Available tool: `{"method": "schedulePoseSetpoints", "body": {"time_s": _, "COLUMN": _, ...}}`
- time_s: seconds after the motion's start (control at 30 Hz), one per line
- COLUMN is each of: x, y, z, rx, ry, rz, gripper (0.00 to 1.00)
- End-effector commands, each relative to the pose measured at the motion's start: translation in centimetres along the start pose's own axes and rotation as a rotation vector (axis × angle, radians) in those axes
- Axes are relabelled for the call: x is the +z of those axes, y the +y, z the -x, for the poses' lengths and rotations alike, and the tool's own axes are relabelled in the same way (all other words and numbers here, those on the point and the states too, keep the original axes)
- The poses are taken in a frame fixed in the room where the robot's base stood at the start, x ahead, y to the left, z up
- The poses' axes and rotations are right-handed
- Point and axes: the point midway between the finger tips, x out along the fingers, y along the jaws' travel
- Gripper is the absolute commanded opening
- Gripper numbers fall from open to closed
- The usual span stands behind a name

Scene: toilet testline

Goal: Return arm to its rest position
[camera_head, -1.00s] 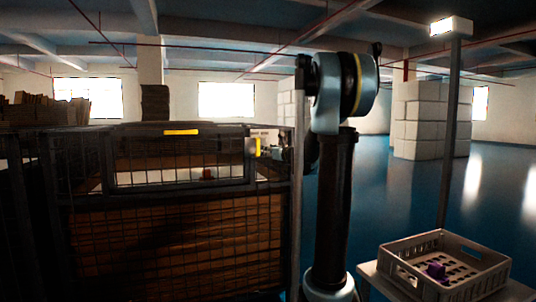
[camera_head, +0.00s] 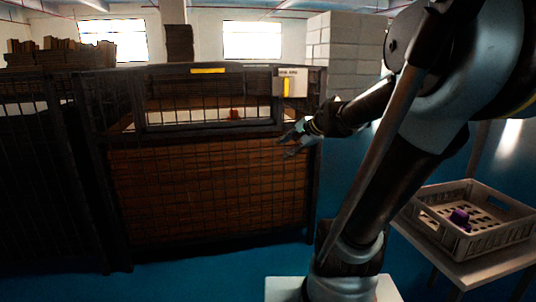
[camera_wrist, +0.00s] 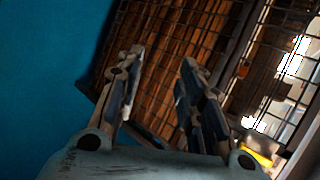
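My gripper (camera_head: 287,143) is at the end of my arm, in front of the right part of the wire-mesh cage (camera_head: 205,190) in the head view. In the wrist view my gripper (camera_wrist: 162,58) has its two fingers apart with nothing between them. The mesh and brown wall of the cage (camera_wrist: 170,75) lie beyond the fingertips. My arm is bent across the right half of the head view and hides part of the room behind it.
A grey crate (camera_head: 425,213) with a purple object (camera_head: 459,217) in it stands on a pale table (camera_head: 480,268) at the right. Blue floor (camera_head: 220,268) is clear before the cage.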

Motion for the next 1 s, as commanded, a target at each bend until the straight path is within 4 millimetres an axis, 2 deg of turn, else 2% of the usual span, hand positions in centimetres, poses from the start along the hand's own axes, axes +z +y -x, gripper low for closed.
{"method": "schedulePoseSetpoints", "body": {"time_s": 0.03, "x": 0.8, "y": 2.5, "z": 0.4, "rx": 0.055, "ry": 0.003, "rz": 0.086, "gripper": 0.35}}
{"method": "schedulePoseSetpoints", "body": {"time_s": 0.3, "x": 3.1, "y": 15.8, "z": 3.2, "rx": 0.382, "ry": -0.026, "rz": 0.554, "gripper": 0.35}}
{"method": "schedulePoseSetpoints", "body": {"time_s": 0.4, "x": 3.3, "y": 20.4, "z": 4.5, "rx": 0.505, "ry": -0.055, "rz": 0.706, "gripper": 0.35}}
{"method": "schedulePoseSetpoints", "body": {"time_s": 0.5, "x": 3.3, "y": 24.1, "z": 5.8, "rx": 0.611, "ry": -0.088, "rz": 0.83, "gripper": 0.35}}
{"method": "schedulePoseSetpoints", "body": {"time_s": 0.6, "x": 3.2, "y": 26.8, "z": 6.9, "rx": 0.691, "ry": -0.119, "rz": 0.918, "gripper": 0.35}}
{"method": "schedulePoseSetpoints", "body": {"time_s": 0.7, "x": 3.0, "y": 28.4, "z": 7.6, "rx": 0.739, "ry": -0.139, "rz": 0.968, "gripper": 0.35}}
{"method": "schedulePoseSetpoints", "body": {"time_s": 0.8, "x": 3.0, "y": 29.0, "z": 7.9, "rx": 0.761, "ry": -0.149, "rz": 0.99, "gripper": 0.35}}
{"method": "schedulePoseSetpoints", "body": {"time_s": 1.0, "x": 3.0, "y": 29.0, "z": 7.9, "rx": 0.763, "ry": -0.15, "rz": 0.992, "gripper": 0.35}}
